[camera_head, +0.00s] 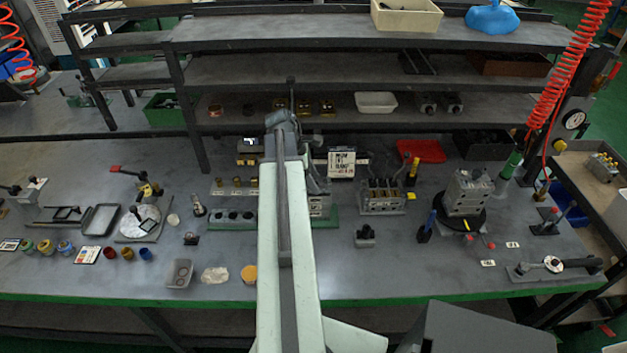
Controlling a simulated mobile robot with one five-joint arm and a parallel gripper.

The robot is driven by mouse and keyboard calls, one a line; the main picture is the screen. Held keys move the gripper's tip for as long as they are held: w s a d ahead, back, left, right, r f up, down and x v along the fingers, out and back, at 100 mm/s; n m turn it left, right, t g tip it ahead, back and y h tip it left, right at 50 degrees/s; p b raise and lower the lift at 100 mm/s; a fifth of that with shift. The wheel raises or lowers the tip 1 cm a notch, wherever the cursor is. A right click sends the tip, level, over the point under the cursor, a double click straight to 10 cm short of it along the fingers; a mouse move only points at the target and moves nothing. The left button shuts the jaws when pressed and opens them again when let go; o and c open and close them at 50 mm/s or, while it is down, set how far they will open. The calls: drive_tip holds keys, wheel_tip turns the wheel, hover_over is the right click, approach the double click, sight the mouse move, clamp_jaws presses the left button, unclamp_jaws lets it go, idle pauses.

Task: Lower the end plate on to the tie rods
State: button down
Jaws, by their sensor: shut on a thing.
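My arm (288,230) reaches up the middle of the picture from the bottom edge, over the bench. Its far end (283,122) shows in front of the lower shelf. My gripper's fingers are hidden behind the arm, so I cannot see their hold. A grey valve block assembly (319,205) on a green base stands just right of the arm, partly covered by it. I cannot make out the tie rods or tell the end plate apart from the grey parts there.
A manifold with several bores (382,196) stands right of the arm. Farther right is a grey block (465,192) on a black round base. A sign (341,163) stands behind. Left are a green-based block (233,217) and small cups. Shelves (350,75) rise at the back.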

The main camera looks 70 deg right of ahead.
drive_tip(key=shift+f+b, duration=0.65)
drive_tip(key=shift+f, duration=0.05)
drive_tip(key=shift+c, duration=2.4)
unclamp_jaws()
drive_tip(key=shift+r, duration=0.1)
drive_tip(key=p+v, duration=0.7)
drive_tip(key=shift+w+r, duration=0.2)
drive_tip(key=shift+r, duration=0.15)
